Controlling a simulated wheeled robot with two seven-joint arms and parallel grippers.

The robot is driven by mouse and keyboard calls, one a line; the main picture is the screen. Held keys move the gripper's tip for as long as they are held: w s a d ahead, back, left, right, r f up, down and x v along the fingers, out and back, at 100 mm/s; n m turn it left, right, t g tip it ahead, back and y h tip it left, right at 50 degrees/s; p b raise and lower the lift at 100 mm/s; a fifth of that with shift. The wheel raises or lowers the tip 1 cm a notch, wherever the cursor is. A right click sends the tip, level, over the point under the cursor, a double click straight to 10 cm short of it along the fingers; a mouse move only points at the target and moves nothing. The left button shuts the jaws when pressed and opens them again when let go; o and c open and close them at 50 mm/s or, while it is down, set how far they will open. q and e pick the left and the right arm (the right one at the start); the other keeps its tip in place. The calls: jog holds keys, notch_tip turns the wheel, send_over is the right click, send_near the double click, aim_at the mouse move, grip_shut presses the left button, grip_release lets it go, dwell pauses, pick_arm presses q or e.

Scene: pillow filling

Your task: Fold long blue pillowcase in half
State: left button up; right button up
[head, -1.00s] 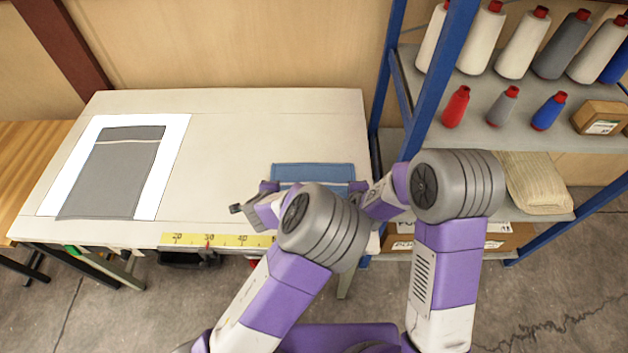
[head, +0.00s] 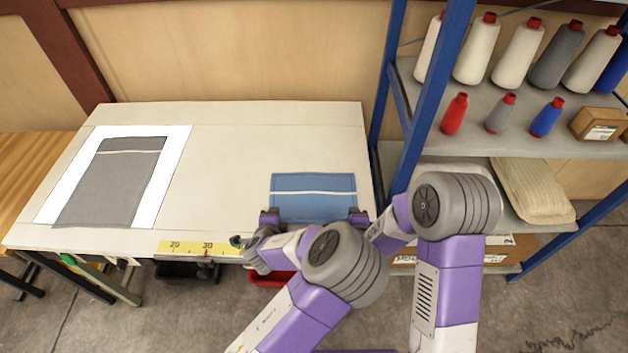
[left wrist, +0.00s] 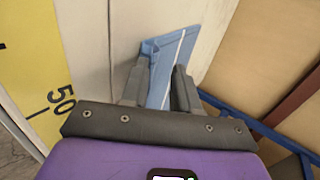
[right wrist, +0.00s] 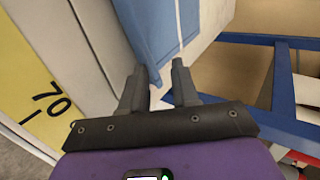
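The blue pillowcase (head: 310,182), with a white stripe across it, lies on the right part of the table near its front edge. Its front part is partly hidden by my arms, so I cannot tell whether it is folded over. My left gripper (head: 269,214) is at its front left corner. In the left wrist view, the spread fingers (left wrist: 160,84) have blue cloth (left wrist: 165,65) showing between and beyond them. My right gripper (head: 357,213) is at the front right corner. In the right wrist view, its fingers (right wrist: 160,75) are apart, with the cloth (right wrist: 155,35) just beyond them.
A grey pillowcase (head: 105,185) lies on a white sheet (head: 172,160) at the table's left. The table's middle (head: 220,160) is clear. A yellow ruler (head: 200,248) runs along the front edge. A blue-framed shelf (head: 425,95) with thread cones stands close on the right.

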pick_arm(q)
jog(key=shift+o, duration=1.3)
pick_arm(e)
jog(key=shift+o, duration=1.3)
pick_arm(q)
jog(key=shift+s+r, duration=0.1)
jog(key=shift+r, duration=0.3)
pick_arm(e)
jog(key=shift+s+r, duration=0.1)
jog(key=shift+r, duration=0.3)
pick_arm(q)
jog(key=s+r, duration=0.5)
jog(key=r, duration=0.3)
jog(key=shift+s, duration=0.4)
pick_arm(e)
jog(key=s+r, duration=0.5)
jog(key=r, duration=0.3)
jog(key=shift+s, duration=0.4)
pick_arm(q)
jog(key=shift+r, duration=0.1)
pick_arm(e)
jog(key=shift+r, duration=0.1)
